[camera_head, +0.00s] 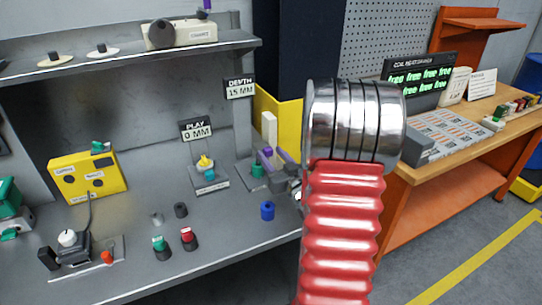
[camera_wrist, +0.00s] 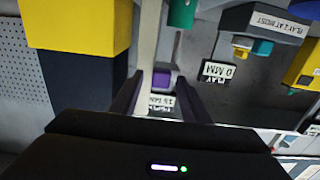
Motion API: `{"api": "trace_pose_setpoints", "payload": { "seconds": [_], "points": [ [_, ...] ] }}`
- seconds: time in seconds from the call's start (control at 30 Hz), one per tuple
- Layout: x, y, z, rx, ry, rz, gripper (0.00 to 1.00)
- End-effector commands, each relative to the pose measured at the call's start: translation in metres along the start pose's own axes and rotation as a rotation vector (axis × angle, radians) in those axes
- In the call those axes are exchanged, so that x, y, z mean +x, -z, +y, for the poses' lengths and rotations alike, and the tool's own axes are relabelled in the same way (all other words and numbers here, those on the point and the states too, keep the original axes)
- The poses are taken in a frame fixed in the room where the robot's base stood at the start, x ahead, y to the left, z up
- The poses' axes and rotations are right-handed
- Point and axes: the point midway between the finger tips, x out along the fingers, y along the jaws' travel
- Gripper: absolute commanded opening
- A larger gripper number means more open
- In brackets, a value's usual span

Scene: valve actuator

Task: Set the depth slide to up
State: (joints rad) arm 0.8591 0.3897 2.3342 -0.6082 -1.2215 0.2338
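In the wrist view, a small purple block (camera_wrist: 162,80), which looks like the depth slide, shows between the fingertips of my gripper (camera_wrist: 160,82). The dark fingers are apart, one on each side, with a gap to the block. I cannot tell how far ahead of the tips it lies. A pale upright post (camera_wrist: 149,30) stands beside it. In the head view, purple parts (camera_head: 267,154) show by the pale post (camera_head: 269,128), beneath the DEPTH sign (camera_head: 240,88) reading 15 MM. My arm hides most of my gripper there.
A green cylinder (camera_head: 258,171) is close to the purple parts. Left of it stands the PLAY sign (camera_head: 196,130) reading 0 MM, above a yellow-topped fixture (camera_head: 206,169). A blue cylinder (camera_head: 267,210) stands near the bench front. A yellow box (camera_head: 80,175) is farther left.

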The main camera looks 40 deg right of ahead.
Motion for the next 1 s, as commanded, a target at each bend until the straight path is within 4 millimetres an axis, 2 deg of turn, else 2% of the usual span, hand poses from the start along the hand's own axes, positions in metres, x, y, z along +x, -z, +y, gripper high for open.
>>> {"api": "trace_pose_setpoints", "payload": {
  "seconds": [0.07,0.6,1.0],
  "points": [
    [0.0003,0.0000,-0.0010,0.000,0.002,0.000,0.37],
    [0.0008,-0.0001,-0.0023,0.000,0.004,0.000,0.00],
    [0.0009,0.0033,-0.0026,0.000,0.004,0.000,0.00]
  ]
}}
